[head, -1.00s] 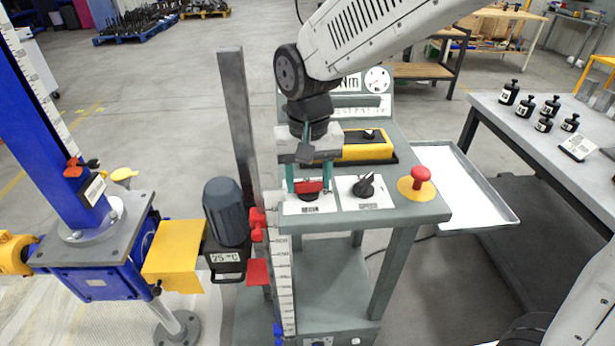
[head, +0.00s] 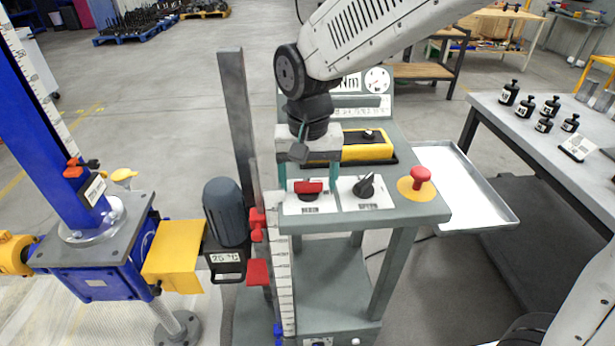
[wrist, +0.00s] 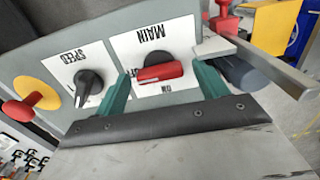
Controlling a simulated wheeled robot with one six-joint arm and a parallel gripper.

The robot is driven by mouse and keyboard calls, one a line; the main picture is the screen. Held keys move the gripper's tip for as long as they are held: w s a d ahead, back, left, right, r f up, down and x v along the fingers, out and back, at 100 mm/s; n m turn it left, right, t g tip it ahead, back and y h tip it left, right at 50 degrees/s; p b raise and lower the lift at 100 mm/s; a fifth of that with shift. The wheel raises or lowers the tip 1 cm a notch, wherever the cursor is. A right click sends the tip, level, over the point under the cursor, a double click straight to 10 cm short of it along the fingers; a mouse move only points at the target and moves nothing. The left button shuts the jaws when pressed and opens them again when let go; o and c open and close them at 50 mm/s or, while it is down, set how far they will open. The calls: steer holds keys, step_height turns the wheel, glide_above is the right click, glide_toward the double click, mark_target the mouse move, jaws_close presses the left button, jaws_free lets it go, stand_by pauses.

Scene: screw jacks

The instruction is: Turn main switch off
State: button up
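The main switch is a red knob (head: 308,187) on a white plate on the grey control panel. In the wrist view, its red bar (wrist: 160,73) lies nearly crosswise, with "MAIN" and "ON" readable and the "OFF" marking partly hidden. My gripper (head: 309,181) is over the switch, with its teal fingers spread wide. In the wrist view, my gripper (wrist: 163,75) has one finger on each side of the knob, with a visible gap on both sides. It holds nothing.
A black speed knob (head: 365,186) sits just right of the switch, close to one finger. A red mushroom button (head: 421,175) on a yellow base is further right. A yellow box (head: 368,147) stands behind. A ruled column (head: 282,265) with red clamps stands at the panel's left.

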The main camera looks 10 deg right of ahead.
mark_target(308, 182)
step_height(308, 182, up, 8)
steer(key=shift+f, duration=0.1)
stand_by(0.4)
steer(key=s+d+t, duration=0.1)
steer(key=s+d, duration=1.8)
steer(key=d, duration=0.1)
steer(key=shift+s+d+f+n, duration=0.15)
steer(key=shift+s+d+n, duration=0.15)
steer(key=shift+s+d, duration=0.05)
